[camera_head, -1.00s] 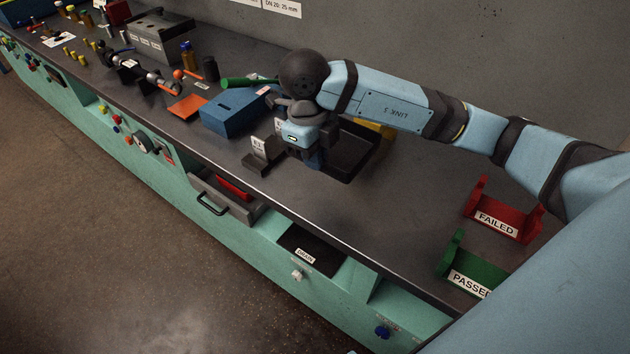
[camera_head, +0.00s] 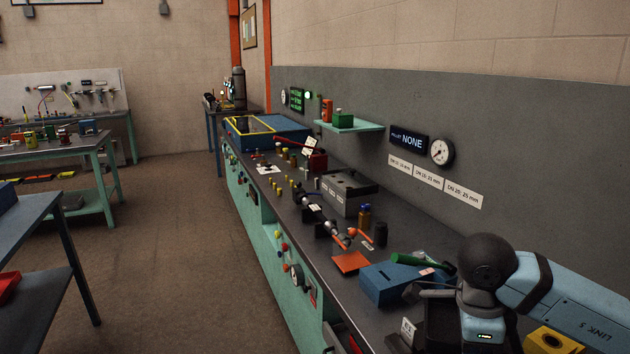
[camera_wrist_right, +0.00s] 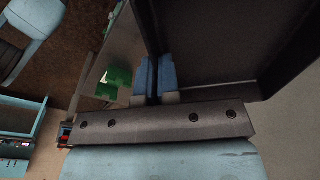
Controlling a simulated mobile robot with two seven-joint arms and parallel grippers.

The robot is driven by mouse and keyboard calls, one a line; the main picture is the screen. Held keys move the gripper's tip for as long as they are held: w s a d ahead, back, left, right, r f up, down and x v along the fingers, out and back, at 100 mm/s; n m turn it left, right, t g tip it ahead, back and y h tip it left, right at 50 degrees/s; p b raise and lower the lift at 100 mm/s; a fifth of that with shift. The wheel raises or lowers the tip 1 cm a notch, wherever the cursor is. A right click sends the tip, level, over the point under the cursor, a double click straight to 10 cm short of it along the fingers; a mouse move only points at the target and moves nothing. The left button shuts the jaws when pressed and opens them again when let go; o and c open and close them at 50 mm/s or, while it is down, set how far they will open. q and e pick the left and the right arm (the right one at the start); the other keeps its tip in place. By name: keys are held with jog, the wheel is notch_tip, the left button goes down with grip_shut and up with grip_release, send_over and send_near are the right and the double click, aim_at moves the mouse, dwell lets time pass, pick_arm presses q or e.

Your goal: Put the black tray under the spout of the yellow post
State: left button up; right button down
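The black tray (camera_wrist_right: 215,40) fills the upper right of the right wrist view, close to my gripper. My right gripper (camera_wrist_right: 153,72) has its two blue fingers close together at the tray's edge, with a thin dark wall between them. In the head view my right gripper's tips are cut off below the frame, under the round dark wrist joint. A dark shape left of the wrist could be the tray; I cannot tell. A yellow part (camera_head: 553,341), seemingly of the yellow post, shows at the bottom right; its spout is not clear. My left gripper is not in view.
A blue box (camera_head: 395,284) with a green-handled tool stands left of my wrist. A small labelled stand (camera_head: 408,329) is in front. An orange plate (camera_head: 351,263), bottles and a grey case (camera_head: 348,193) lie farther along the bench. A green holder (camera_wrist_right: 116,80) shows in the wrist view.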

jog(key=n, duration=0.4)
jog(key=shift+w+a+n+t, duration=0.1)
jog(key=shift+w+n+t, duration=0.15)
jog(key=shift+n+t, duration=0.05)
jog(key=n, duration=0.6)
jog(key=shift+w+a+r+t, duration=0.1)
jog(key=shift+w+t, duration=0.2)
jog(key=shift+w, duration=0.05)
jog(key=n, duration=0.4)
jog(key=shift+w+a+n+y, duration=0.1)
jog(key=shift+w+n+y, duration=0.15)
jog(key=shift+n+y, duration=0.05)
jog(key=n, duration=0.5)
jog(key=shift+w+a+r+t+y, duration=0.1)
jog(key=shift+w+r+t+y, duration=0.05)
jog(key=shift+w+t+y, duration=0.15)
jog(key=shift+w+r+n+p, duration=0.1)
jog(key=shift+r+n+p, duration=0.15)
jog(key=shift+n, duration=0.65)
jog(key=s+p, duration=0.1)
jog(key=p, duration=0.4)
jog(key=s+r+p, duration=0.1)
jog(key=p, duration=0.4)
jog(key=shift+s+f+p, duration=0.3)
jog(key=shift+f+p, duration=0.05)
jog(key=shift+p, duration=0.5)
jog(key=shift+f, duration=0.15)
